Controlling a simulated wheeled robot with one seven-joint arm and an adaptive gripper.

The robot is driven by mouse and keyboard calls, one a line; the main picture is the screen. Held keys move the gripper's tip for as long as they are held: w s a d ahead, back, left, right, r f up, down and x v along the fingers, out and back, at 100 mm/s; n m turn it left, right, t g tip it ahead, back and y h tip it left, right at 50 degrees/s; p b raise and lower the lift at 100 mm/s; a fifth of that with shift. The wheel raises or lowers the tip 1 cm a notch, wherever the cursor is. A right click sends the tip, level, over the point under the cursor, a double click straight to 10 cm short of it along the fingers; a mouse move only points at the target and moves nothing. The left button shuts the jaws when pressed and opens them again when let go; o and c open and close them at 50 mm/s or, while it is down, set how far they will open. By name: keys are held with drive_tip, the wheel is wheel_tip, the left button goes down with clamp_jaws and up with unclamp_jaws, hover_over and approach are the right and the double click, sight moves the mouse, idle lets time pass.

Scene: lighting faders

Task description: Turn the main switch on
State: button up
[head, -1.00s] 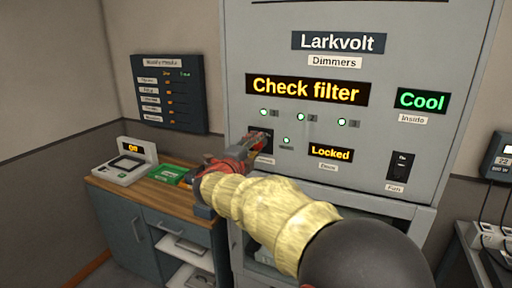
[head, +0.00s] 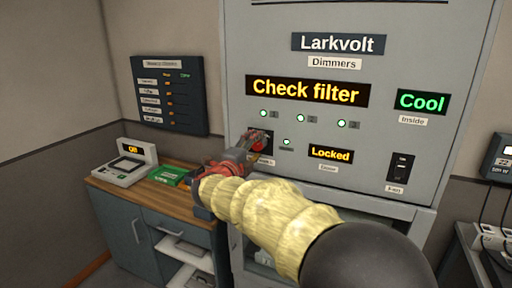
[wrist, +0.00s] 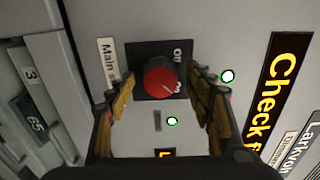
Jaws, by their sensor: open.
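The main switch is a red round knob (wrist: 161,81) on a black plate (wrist: 143,55) with a white label that starts "Main" (wrist: 107,62). In the head view the red knob (head: 259,145) is on the left of the grey Larkvolt cabinet front, partly hidden by my gripper. My gripper (head: 250,142) is open in front of it. In the wrist view my gripper's fingers (wrist: 162,90) stand apart on both sides of the knob. I cannot tell whether they touch it. The knob has a pale pointer line toward its lower right; an "on" mark is at the plate's upper right.
The cabinet (head: 410,55) shows "Check filter" (head: 307,91), "Cool" (head: 422,102) and "Locked" (head: 331,154), with several green lamps lit. A wooden counter (head: 140,196) holds a device and a green box at left.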

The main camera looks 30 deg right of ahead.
drive_tip(key=v, duration=1.1)
drive_tip(key=shift+s+a, duration=0.2)
